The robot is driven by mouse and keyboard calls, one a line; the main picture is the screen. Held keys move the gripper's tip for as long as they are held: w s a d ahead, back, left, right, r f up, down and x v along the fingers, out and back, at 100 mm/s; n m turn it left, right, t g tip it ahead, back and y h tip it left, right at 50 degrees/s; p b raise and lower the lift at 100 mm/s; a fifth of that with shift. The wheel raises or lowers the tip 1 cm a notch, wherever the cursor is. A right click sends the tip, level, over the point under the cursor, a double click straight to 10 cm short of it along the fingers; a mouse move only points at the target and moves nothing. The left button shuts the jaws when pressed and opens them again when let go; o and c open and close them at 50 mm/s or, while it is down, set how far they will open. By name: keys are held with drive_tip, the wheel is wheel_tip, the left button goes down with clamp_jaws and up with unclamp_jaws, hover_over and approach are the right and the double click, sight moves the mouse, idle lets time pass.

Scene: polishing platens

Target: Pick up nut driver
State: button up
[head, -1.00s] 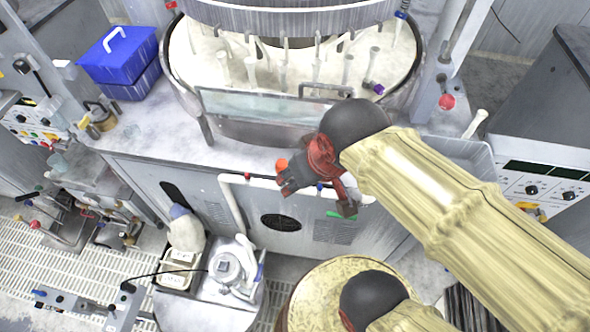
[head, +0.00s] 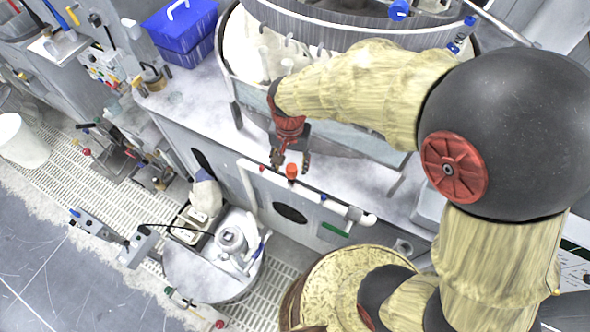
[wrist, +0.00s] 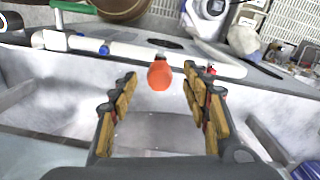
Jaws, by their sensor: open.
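A small orange-red knob or handle end (head: 292,170) shows at the front edge of the grey counter, close to the white pipe. It may be the nut driver's handle; its lower part is hidden, so I cannot tell for sure. In the wrist view the orange end (wrist: 160,74) lies between the fingertips in the picture, seemingly beyond them. My gripper (head: 290,161) is open above the counter and points down, just beside the orange end. In the wrist view my gripper (wrist: 160,84) has both fingers spread, with nothing held between them.
A white pipe (head: 251,192) with blue and red fittings runs along the counter front. The round polishing basin (head: 237,60) stands behind my arm. A blue box (head: 182,30) sits at the left of the counter. A round drum top (head: 345,280) is below, near my arm.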

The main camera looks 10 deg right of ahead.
sight(291, 176)
drive_tip(key=f, duration=0.7)
drive_tip(key=shift+w+d+f+b, duration=0.1)
drive_tip(key=shift+w+f+b, duration=0.1)
drive_tip(key=shift+f+b, duration=0.15)
drive_tip(key=c, duration=0.3)
clamp_jaws()
